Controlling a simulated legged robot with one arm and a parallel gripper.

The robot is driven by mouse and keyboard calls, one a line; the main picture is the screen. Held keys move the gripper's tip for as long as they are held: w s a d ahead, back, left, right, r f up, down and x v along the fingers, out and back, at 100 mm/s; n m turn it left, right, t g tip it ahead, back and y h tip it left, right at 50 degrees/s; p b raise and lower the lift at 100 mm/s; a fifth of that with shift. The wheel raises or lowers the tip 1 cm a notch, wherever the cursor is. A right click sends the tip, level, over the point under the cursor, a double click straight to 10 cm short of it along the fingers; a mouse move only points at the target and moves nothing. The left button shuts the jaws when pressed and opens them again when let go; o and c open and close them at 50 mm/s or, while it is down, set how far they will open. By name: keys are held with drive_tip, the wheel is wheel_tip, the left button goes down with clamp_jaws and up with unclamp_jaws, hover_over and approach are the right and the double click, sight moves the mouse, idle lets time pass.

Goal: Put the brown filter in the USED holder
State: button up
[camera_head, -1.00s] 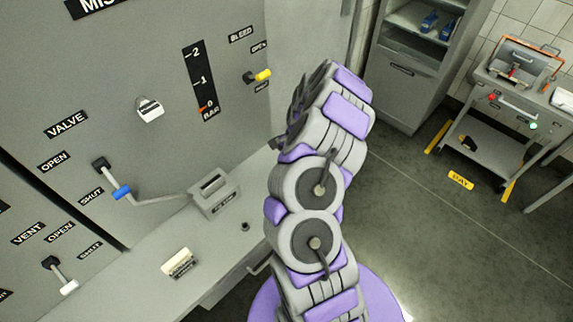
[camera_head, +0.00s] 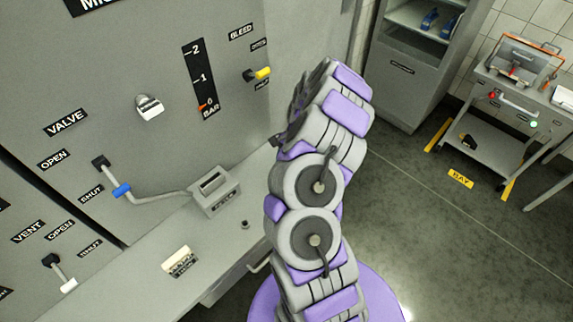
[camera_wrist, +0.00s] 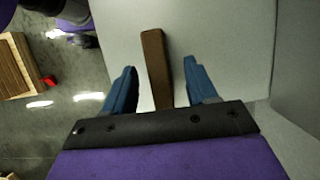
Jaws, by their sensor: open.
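The brown filter (camera_wrist: 154,66), a flat upright strip, shows in the wrist view against a pale grey surface. My gripper (camera_wrist: 162,72) has its two blue fingers spread, one on each side of the filter, with gaps between, so it is open and not touching it. In the head view the gripper and the filter are hidden behind my arm. A grey slotted holder (camera_head: 226,196) stands on the ledge, and a cream-topped block with a label (camera_head: 178,261) sits nearer. Both labels are too small to read, so I cannot tell which is the USED holder.
The grey panel carries a valve lever (camera_head: 122,190), a vent lever (camera_head: 60,274), a yellow-tipped bleed lever (camera_head: 262,73) and a bar gauge (camera_head: 201,80). A cabinet (camera_head: 400,75) and a trolley (camera_head: 500,149) stand at right. The floor between is clear.

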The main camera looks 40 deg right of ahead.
drive_tip(key=v, duration=1.6)
drive_tip(key=shift+d+r+p, duration=0.2)
drive_tip(key=shift+r+p, duration=0.1)
drive_tip(key=shift+p, duration=0.05)
drive_tip(key=s+a+r+n+b, duration=0.2)
drive_tip(key=a+r+n, duration=0.3)
drive_tip(key=a, duration=0.7)
drive_tip(key=s+a+r+n+b, duration=0.1)
drive_tip(key=a+r+n, duration=0.4)
drive_tip(key=a, duration=0.8)
drive_tip(key=s+a+f+n+h+b, duration=0.1)
drive_tip(key=s+a+n, duration=0.1)
drive_tip(key=s, duration=0.6)
drive_tip(key=s+a+f+n+g+h+b, duration=0.1)
drive_tip(key=s+a+f+n, duration=0.1)
drive_tip(key=s, duration=0.6)
drive_tip(key=s+a+f+n+h+b, duration=0.1)
drive_tip(key=s+a+n+h, duration=0.1)
drive_tip(key=s, duration=0.6)
drive_tip(key=shift+a+f+n+b, duration=0.25)
drive_tip(key=shift+a+n, duration=0.35)
drive_tip(key=shift+a, duration=0.6)
